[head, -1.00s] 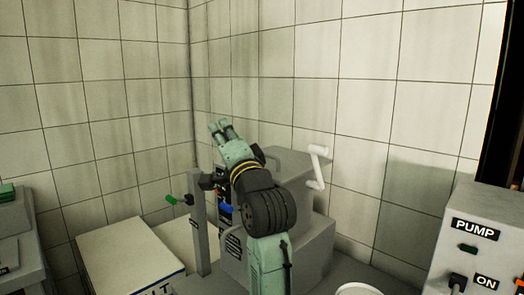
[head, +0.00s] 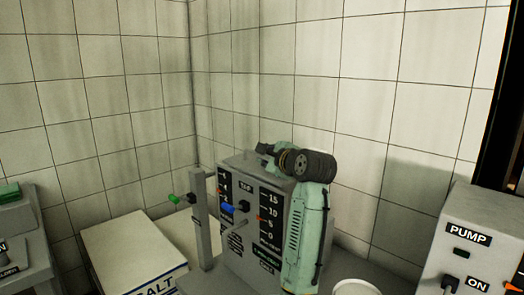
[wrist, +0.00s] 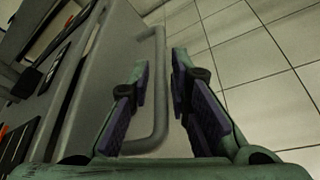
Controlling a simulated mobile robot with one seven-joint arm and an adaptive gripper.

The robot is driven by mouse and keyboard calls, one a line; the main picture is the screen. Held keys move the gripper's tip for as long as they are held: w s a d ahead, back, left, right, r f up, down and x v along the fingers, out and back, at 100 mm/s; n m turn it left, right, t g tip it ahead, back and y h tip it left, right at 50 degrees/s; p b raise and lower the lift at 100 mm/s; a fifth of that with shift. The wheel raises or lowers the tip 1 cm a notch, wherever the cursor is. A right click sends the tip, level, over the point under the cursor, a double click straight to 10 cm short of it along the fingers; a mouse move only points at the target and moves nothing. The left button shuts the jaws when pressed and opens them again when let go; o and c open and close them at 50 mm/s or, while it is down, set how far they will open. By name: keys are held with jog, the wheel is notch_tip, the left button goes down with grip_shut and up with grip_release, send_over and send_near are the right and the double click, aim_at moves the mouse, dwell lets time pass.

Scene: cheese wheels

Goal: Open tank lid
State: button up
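The tank (head: 243,161) is a grey box with a labelled front panel, scales and a TAP label, standing against the tiled corner. In the wrist view a grey bar handle (wrist: 161,95) stands out from the tank's grey surface (wrist: 110,55). My gripper (wrist: 159,64) is open, with the handle showing in the gap between its two fingers. I cannot tell how deep the handle sits between them, and I see no clear contact. In the head view my arm covers the tank's right side, and the handle is hidden there.
A salt box (head: 120,245) is at the lower left. A pump control box (head: 475,240) is at the right, with a white round container (head: 352,287) between it and the tank.

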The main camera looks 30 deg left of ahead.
jog(key=shift+x, duration=1)
grip_shut()
